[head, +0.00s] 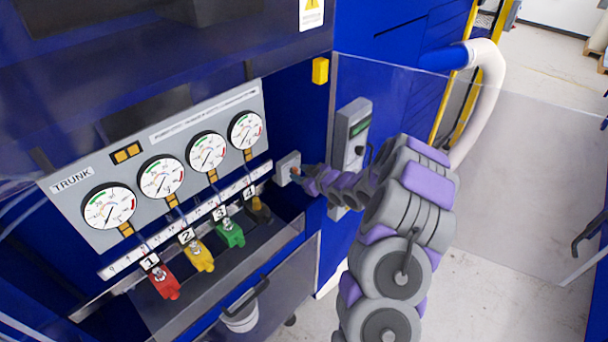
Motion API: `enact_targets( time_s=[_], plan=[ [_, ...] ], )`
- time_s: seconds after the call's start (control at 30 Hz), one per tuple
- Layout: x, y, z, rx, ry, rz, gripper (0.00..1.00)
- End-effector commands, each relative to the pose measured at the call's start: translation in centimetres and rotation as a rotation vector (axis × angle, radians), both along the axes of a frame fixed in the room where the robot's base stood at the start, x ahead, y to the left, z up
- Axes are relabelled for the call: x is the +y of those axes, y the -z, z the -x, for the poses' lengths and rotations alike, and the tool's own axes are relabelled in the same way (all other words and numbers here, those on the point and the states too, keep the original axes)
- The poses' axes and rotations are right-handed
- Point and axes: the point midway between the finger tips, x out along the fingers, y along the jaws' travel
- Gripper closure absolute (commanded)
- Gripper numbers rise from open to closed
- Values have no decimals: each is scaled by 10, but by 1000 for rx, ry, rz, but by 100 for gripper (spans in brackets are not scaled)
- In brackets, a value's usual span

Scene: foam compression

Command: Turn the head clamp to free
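A small grey switch box (284,163) sits on the blue wall to the right of the gauge panel. It may be the head clamp control, but no label on it is readable. My arm reaches in from the lower right. My gripper (299,177) is at the front of this box, at or very near its knob. A small spot of red and blue shows between the gripper tip and the box. The knob's setting is hidden. The fingers are too small and overlapped to show whether they are open or shut.
A grey panel marked TRUNK (75,195) carries several gauges. Below it are red (163,283), yellow (198,256), green (230,233) and dark (260,210) valve handles. A grey control unit (350,135) stands behind my arm. A clear panel (500,170) is at right.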

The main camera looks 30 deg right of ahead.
Motion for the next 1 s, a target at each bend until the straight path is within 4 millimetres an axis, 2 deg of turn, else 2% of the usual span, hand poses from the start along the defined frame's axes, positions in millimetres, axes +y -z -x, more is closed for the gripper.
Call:
enact_targets(
  time_s=[0.17, 0.27, 1.0],
  plan=[
    [-3, -4, 9, 0, 1, -1, 61],
    [-6, -9, 22, 0, 2, -2, 61],
    [-38, -55, 135, 2, 3, 3, 61]
  ],
)
